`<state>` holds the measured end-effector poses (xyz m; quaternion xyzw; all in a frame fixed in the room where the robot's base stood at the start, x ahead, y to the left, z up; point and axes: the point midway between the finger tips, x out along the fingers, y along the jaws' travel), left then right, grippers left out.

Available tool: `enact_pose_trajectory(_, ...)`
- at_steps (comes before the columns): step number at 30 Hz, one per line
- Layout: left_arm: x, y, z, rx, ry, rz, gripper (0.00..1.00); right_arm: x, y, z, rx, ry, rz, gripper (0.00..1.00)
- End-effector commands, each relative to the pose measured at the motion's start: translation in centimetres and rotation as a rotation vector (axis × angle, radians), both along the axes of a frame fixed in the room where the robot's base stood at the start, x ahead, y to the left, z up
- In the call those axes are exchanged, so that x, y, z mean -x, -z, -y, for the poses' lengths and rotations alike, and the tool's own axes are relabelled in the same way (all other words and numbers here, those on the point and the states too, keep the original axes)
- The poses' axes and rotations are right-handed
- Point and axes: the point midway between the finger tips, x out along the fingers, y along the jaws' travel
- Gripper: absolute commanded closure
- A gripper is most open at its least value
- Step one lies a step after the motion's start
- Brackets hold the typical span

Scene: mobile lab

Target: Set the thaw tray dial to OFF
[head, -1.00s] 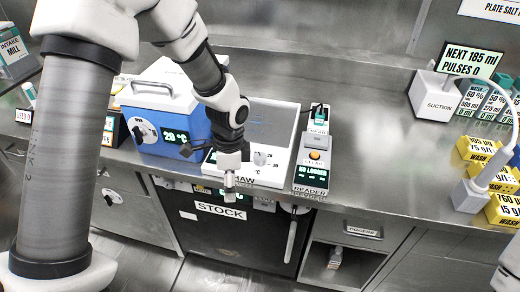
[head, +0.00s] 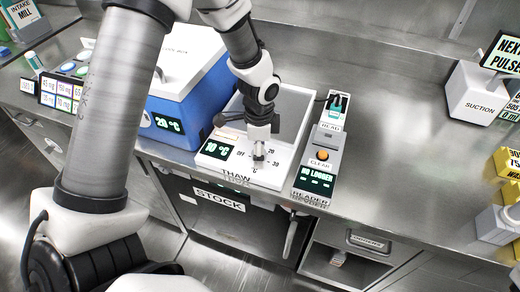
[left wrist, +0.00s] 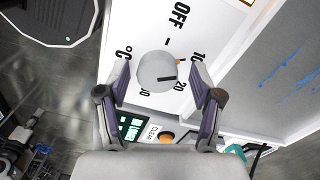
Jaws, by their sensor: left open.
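The thaw tray (head: 284,157) is a white box with a shallow basin, set at the counter's front edge. Its display (head: 218,149) reads 10 °C. Its round grey dial (left wrist: 152,68) sits on the white front panel, with OFF, 10, 20, 30 and °C printed around it. An orange mark at the dial's edge points toward 10. The OFF label (left wrist: 182,13) is above the dial in the left wrist view. My left gripper (left wrist: 160,68) is open, with one finger on each side of the dial and a gap visible at both. In the head view the left gripper (head: 259,158) largely hides the dial.
A blue cool box (head: 188,100) stands left of the tray. A reader (head: 318,165) with an orange button stands close on the right. Below the counter edge is a STOCK door (head: 220,200). The counter farther right is clear up to the suction unit (head: 478,95).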

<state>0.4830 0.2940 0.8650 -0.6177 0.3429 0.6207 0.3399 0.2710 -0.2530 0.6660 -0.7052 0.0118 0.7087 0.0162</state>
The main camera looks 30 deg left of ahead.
Motion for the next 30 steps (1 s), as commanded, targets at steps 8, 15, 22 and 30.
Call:
enact_pose_trajectory(8,0.0,0.11,0.01,-0.001,0.0,0.001,0.52,0.0,-0.03,0.0,0.0,0.0,0.0,1.0)
enact_pose_trajectory(15,0.02,0.15,0.0,0.0,0.0,0.0,0.94,0.0,-0.02,0.0,0.0,0.0,0.0,1.0)
enact_pose_trajectory(22,0.08,0.19,0.01,0.0,-0.002,-0.002,0.94,0.0,-0.01,0.0,0.0,0.0,0.0,1.0)
enact_pose_trajectory(30,0.13,0.23,0.01,0.0,-0.009,-0.004,0.94,0.0,-0.03,0.0,0.0,0.0,0.0,1.0)
